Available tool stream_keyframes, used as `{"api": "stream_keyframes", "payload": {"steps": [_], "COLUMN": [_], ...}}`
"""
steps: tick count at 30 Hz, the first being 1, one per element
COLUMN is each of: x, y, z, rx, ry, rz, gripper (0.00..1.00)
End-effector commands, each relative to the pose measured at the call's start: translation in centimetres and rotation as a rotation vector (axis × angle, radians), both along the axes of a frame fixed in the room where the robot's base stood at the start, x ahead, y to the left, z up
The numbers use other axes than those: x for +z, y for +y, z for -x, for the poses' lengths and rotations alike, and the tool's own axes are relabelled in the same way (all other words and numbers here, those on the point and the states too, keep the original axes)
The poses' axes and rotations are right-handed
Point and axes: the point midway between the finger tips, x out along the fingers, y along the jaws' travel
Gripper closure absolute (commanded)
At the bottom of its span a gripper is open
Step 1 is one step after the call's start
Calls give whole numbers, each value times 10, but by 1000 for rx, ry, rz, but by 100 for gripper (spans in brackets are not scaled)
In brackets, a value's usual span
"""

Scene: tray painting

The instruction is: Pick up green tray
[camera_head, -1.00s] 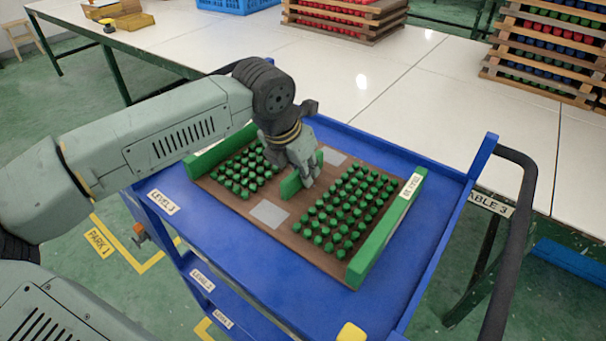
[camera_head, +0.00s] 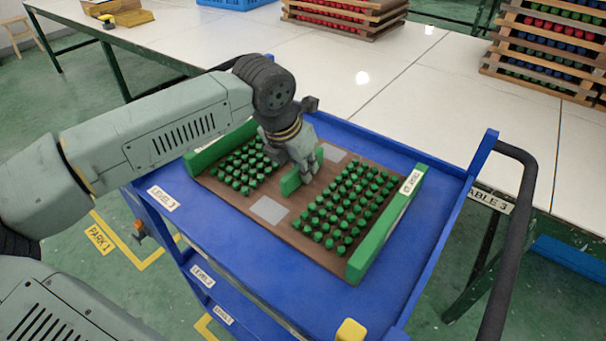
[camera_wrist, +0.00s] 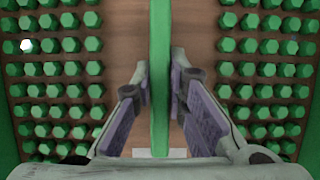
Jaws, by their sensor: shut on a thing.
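The green tray (camera_head: 386,228) lies flat on the blue cart's top. It has a brown base, green end walls and rows of green pegs on both sides of a green middle handle (camera_head: 290,184). My gripper (camera_head: 304,171) reaches down to the middle of the tray and is shut on this handle. In the wrist view, the handle (camera_wrist: 160,40) runs upright between the two fingers of my gripper (camera_wrist: 160,88), with pegs on both sides. The fingers partly hide the handle in the head view.
The blue cart (camera_head: 215,232) has a raised rim and a dark push handle (camera_head: 520,215) at right. A white table (camera_head: 375,85) stands behind it, bearing wooden trays of red pegs (camera_head: 345,18) and a taller tray stack (camera_head: 545,50). A blue crate (camera_head: 235,4) stands farther back.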

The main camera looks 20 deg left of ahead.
Motion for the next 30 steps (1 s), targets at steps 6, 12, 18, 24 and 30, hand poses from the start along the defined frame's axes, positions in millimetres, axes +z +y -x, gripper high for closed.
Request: {"api": "stream_keyframes", "payload": {"steps": [6,12,18,24,30], "x": [1,3,15,51,84], "y": [0,0,1,1,0], "z": [0,-1,-2,-2,-1], "rx": [0,1,2,2,1], "ry": [-1,-4,-5,-7,-6], "rz": [0,0,-3,-2,-1], "gripper": [100,100,100,100,100]}}
